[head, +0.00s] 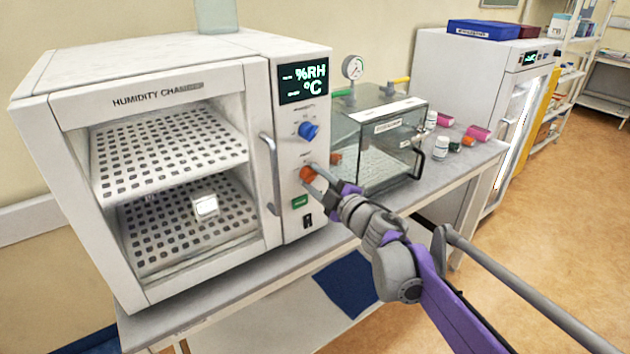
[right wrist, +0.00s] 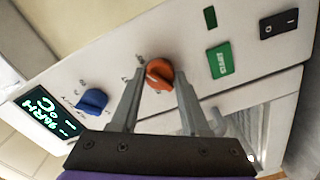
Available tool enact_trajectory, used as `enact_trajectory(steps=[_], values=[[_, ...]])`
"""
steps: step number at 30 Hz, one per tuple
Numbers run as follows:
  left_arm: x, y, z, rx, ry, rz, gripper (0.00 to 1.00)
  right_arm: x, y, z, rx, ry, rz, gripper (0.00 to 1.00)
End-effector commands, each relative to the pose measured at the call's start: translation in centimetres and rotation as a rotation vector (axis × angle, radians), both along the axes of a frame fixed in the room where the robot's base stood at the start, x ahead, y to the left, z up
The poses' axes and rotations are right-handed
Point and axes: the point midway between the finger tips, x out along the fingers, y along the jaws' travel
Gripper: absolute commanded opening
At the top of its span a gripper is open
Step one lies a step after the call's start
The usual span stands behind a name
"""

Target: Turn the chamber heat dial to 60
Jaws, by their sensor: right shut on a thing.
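The humidity chamber (head: 180,160) stands on the bench at left, with its control panel on the right side. The orange heat dial (head: 307,174) sits below the blue humidity dial (head: 308,131). My right gripper (head: 318,172) is at the orange dial and shut on it; in the right wrist view, the orange dial (right wrist: 159,74) is between the two fingertips (right wrist: 158,80). Its pointer mark shows, but the scale numbers are too small to read. The display (head: 304,83) shows %RH and °C, with the values unreadable. My left gripper is not in view.
A green button (head: 299,202) and a black switch (head: 307,221) are below the orange dial. A clear-walled box (head: 385,140) with a gauge stands to the right.

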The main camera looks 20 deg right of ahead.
Motion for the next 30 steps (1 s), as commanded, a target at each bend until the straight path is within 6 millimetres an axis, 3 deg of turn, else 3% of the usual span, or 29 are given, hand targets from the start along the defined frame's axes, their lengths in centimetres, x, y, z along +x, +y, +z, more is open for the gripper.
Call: enact_trajectory(steps=[15,16,20,21,30], values=[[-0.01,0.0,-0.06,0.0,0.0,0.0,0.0,-0.01,0.01,0.0,0.02,0.007,0.0,0.0],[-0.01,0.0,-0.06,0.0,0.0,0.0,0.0,-0.01,0.01,0.0,0.02,0.007,0.0,0.48],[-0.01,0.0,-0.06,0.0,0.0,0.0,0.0,0.0,0.01,0.0,0.02,0.007,0.0,0.71],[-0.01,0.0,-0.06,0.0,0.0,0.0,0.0,0.0,0.01,0.0,0.019,0.007,0.0,0.76],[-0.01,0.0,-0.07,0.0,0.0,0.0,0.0,-0.14,-0.06,0.0,0.018,0.006,0.0,0.76]])
